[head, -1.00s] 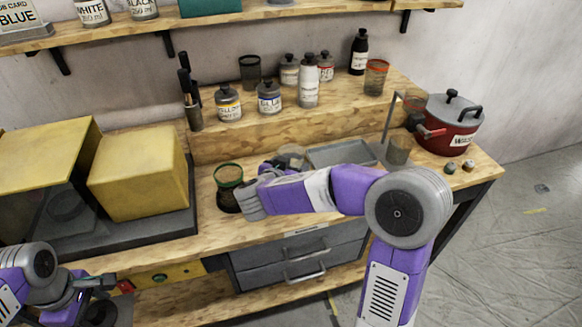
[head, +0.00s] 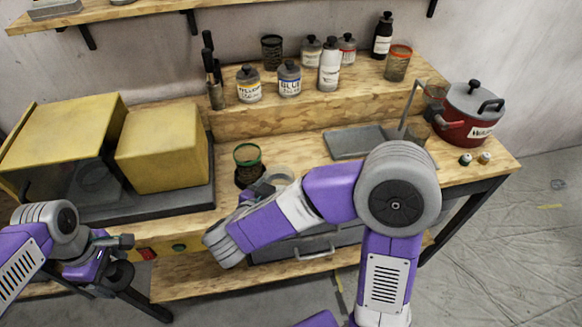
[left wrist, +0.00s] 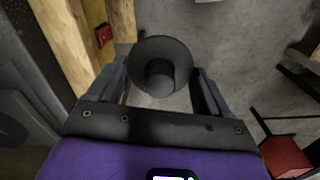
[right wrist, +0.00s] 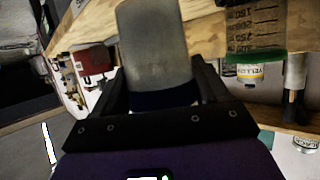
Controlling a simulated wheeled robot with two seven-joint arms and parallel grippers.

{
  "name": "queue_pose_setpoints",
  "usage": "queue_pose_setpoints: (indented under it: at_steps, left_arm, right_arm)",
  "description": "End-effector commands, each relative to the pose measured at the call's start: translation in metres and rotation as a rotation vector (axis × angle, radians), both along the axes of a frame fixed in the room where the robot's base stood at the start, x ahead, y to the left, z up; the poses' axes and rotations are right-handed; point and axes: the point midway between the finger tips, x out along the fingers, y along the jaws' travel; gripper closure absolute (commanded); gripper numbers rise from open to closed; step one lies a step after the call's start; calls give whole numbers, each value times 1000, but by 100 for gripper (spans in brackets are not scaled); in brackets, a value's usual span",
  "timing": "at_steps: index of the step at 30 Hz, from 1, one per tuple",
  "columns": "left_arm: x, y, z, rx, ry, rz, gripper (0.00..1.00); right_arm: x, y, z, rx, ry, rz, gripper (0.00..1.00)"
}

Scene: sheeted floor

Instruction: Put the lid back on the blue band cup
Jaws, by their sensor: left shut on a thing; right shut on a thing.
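My left gripper (left wrist: 160,72) is shut on a dark round lid (left wrist: 178,54) with a short knob. In the head view it is low at the left, in front of the bench, and the lid (head: 120,274) shows there only in part. My right gripper (right wrist: 154,72) is shut on a greyish see-through cup (right wrist: 150,40) with a dark blue band (right wrist: 165,99) between the fingers. In the head view my right arm partly hides this cup (head: 280,175), over the bench beside the green-rimmed cup (head: 247,157). The lid and the cup are well apart.
A yellow box (head: 160,160) stands on a dark base at the left of the bench. A grey tray (head: 350,142) and a red pot (head: 468,115) are at the right.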

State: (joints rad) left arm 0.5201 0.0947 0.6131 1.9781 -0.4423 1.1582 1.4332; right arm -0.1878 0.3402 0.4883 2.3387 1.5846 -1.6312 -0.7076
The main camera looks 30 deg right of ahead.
Motion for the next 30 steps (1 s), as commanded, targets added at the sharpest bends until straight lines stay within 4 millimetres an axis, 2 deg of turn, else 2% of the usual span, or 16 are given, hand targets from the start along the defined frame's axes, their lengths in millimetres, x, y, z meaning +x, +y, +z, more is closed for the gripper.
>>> queue_pose_setpoints:
  at_steps: [6, 17, 18, 28, 30]
  left_arm:
    - [0, 0, 2, 0, 0, 0, 49]
    - [0, 0, 2, 0, 0, 0, 49]
    - [0, 0, 2, 0, 0, 0, 49]
    - [0, 0, 2, 0, 0, 0, 49]
    - [0, 0, 2, 0, 0, 0, 49]
  right_arm:
    - [-11, 14, 0, -2, -1, 1, 60]
    - [-12, 15, 0, -2, -1, -1, 60]
    - [-12, 15, 0, -2, -1, -1, 31]
    - [-12, 15, 0, -1, -1, 0, 81]
    - [-12, 15, 0, -1, -1, 0, 81]
